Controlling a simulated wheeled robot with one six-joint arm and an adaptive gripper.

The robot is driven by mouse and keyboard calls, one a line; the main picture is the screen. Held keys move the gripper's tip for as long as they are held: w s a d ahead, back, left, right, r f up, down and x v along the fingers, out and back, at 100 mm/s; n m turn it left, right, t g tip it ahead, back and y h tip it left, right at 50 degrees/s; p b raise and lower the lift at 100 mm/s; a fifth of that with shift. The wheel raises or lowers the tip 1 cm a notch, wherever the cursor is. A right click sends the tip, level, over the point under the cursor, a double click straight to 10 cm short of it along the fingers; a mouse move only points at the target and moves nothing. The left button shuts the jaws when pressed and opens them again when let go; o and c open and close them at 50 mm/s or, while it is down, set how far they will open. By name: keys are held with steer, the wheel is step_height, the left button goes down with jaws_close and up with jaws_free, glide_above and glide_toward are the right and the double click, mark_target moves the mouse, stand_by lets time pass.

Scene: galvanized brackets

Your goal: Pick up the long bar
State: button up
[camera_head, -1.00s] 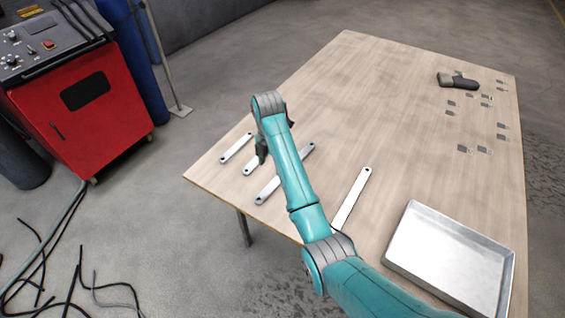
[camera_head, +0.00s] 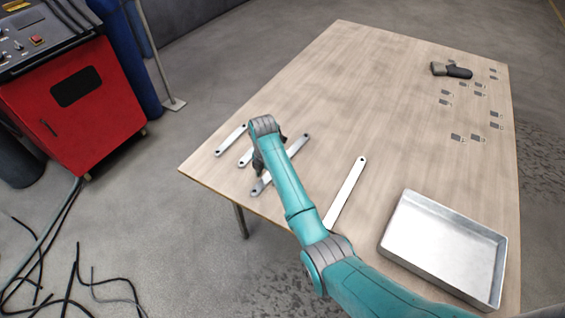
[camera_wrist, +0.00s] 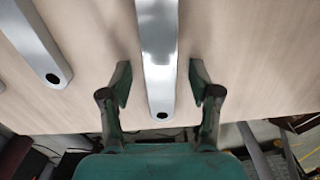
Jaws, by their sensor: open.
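Several flat silver bars with holed ends lie on the wooden table. One long bar (camera_head: 296,146) runs diagonally beneath my arm, its middle hidden in the head view. My gripper (camera_head: 259,170) is open and low over this bar's near part. In the wrist view, my gripper (camera_wrist: 160,88) has one finger on each side of the bar (camera_wrist: 158,60), with gaps on both sides. The bar's holed end points toward the palm. Another long bar (camera_head: 346,192) lies to the right, its lower end hidden by my arm; I cannot tell which is longer.
Two shorter-looking bars lie to the left, one at the far left (camera_head: 231,139) and one closer (camera_head: 244,159). A metal tray (camera_head: 392,247) stands at the table's right front. A dark tool (camera_head: 452,70) and several small plates (camera_head: 456,138) lie farther back. The table's middle is clear.

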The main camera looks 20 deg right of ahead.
jaws_close()
steer(key=shift+r, duration=0.1)
